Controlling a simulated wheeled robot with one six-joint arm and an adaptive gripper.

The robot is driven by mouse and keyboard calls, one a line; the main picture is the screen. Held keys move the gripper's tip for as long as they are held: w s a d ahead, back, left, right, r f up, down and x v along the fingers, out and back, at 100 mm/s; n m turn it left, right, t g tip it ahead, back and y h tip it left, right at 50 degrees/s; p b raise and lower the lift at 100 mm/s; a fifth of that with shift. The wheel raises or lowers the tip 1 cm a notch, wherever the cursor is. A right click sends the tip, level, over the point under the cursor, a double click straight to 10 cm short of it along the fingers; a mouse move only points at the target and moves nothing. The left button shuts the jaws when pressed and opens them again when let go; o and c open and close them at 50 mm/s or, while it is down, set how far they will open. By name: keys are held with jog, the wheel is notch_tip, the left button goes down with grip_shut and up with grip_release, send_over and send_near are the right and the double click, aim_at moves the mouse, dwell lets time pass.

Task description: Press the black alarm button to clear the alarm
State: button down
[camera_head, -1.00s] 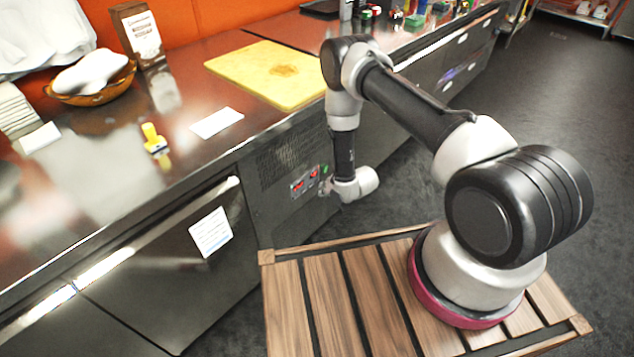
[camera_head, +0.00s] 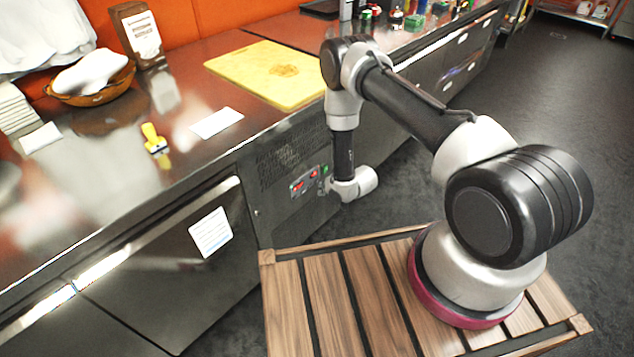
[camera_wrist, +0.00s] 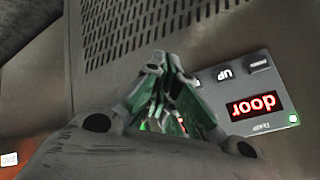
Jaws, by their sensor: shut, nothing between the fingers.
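The control panel (camera_head: 304,184) is on the front of the counter and has red lit displays. In the wrist view the panel (camera_wrist: 285,82) appears upside down, with a red "door" display (camera_wrist: 259,105), a grey button marked "UP" (camera_wrist: 224,74) and a dark button (camera_wrist: 258,62) beside it. I cannot tell which button is the black alarm button; part of the panel is hidden behind my fingers. My gripper (camera_wrist: 165,72) is shut and empty, its green-edged fingers pointing at the panel. Contact cannot be made out. A red glow shows between the finger links.
A perforated vent (camera_wrist: 150,35) is beside the panel. The counter top (camera_head: 200,95) above holds a yellow board (camera_head: 250,68), a yellow-handled stamp-like tool (camera_head: 153,138) and a basket (camera_head: 92,95). Open floor (camera_head: 420,165) is on the right.

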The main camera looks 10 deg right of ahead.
jog(key=shift+w+a, duration=0.15)
jog(key=shift+w, duration=0.05)
jog(key=shift+w+a, duration=0.25)
jog(key=shift+w, duration=0.1)
dwell(0.6)
jog(key=shift+d, duration=0.1)
jog(key=shift+s+d, duration=0.4)
jog(key=shift+s, duration=0.25)
jog(key=shift+s, duration=0.1)
jog(key=s+d, duration=0.1)
jog(key=s, duration=0.1)
jog(key=s+d, duration=0.2)
dwell(0.5)
dwell(0.6)
